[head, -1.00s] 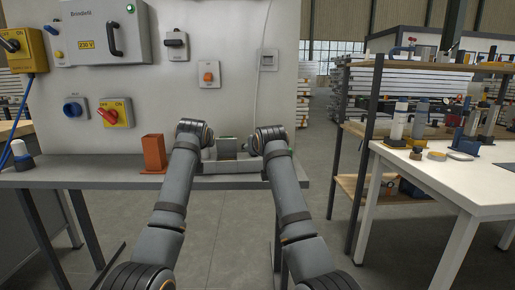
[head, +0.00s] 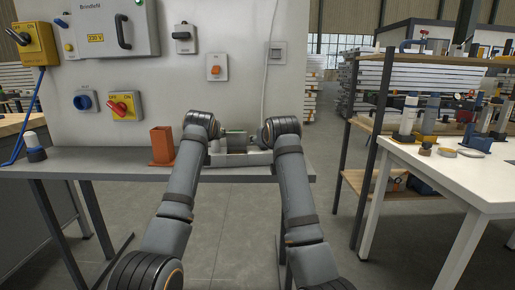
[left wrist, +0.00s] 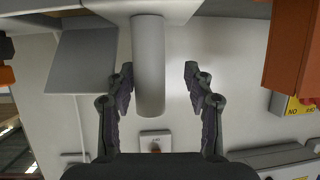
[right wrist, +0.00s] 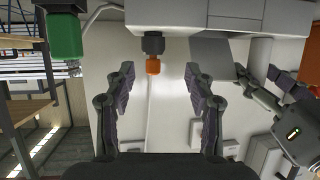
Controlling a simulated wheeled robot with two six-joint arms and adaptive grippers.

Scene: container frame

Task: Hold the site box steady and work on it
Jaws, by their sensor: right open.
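The site box (head: 242,158) is a pale grey case on the grey bench, partly hidden between my wrists in the head view. In the left wrist view a grey cylinder (left wrist: 149,85) sticks out from it, beside a flat grey panel (left wrist: 85,72). My left gripper (left wrist: 159,70) is open, its fingers on either side of the cylinder with gaps visible. My right gripper (right wrist: 159,70) is open and empty. A dark fitting with an orange tip (right wrist: 153,66) shows on the box just beyond its fingers. The fingertips are hidden in the head view.
An orange holder (head: 162,146) stands on the bench (head: 110,163) left of the box. The wall panel (head: 245,90) with switches rises behind. A white table (head: 455,175) and shelving stand at right.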

